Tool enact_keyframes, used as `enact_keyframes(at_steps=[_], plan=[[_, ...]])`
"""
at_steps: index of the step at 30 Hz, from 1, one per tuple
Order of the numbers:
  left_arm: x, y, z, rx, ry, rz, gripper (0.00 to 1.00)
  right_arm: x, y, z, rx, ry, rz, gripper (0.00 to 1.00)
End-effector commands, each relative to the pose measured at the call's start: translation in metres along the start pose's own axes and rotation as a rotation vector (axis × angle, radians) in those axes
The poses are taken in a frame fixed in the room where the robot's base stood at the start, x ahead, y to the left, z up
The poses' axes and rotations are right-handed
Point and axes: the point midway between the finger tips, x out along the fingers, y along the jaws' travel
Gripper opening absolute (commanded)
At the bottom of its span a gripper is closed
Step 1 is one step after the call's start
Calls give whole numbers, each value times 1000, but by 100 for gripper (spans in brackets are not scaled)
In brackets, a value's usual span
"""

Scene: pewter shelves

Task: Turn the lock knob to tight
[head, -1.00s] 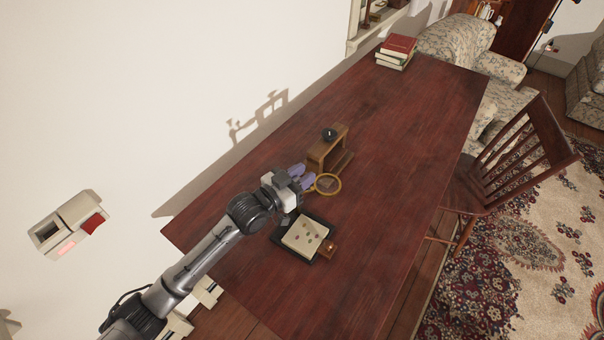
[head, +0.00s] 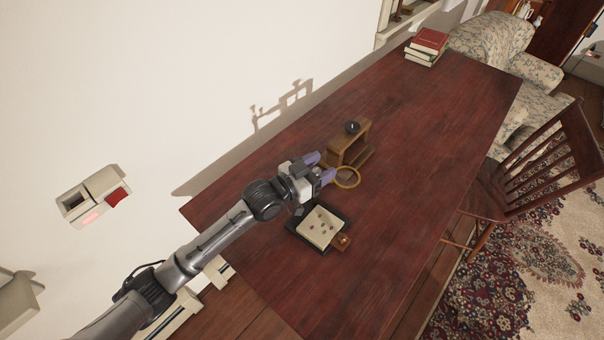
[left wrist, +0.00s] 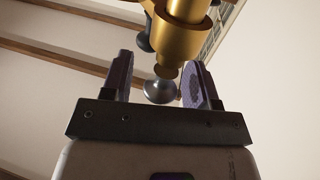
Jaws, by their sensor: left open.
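A small silver-grey rounded knob (left wrist: 160,91) on the end of a brass body (left wrist: 182,38) shows in the left wrist view, between the two purple-padded fingers of my left gripper (left wrist: 162,82). The fingers are apart, with a gap visible on each side of the knob. In the head view my left gripper (head: 320,167) is open beside a brass ring (head: 347,178) and a wooden stand (head: 346,147) with a black round top piece (head: 352,127). I cannot tell a tight marking. My right gripper is not in view.
A dark tray (head: 296,229) with a cream sheet (head: 319,228) lies in front of the gripper. Books (head: 426,47) are at the table's far end. The table (head: 420,150) is clear to the right, with a chair (head: 530,175) beside it. The wall is on the left.

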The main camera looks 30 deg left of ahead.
Motion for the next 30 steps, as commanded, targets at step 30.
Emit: enact_keyframes(at_steps=[30], plan=[[-132,0,-1,1,1,0,54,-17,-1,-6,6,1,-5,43]])
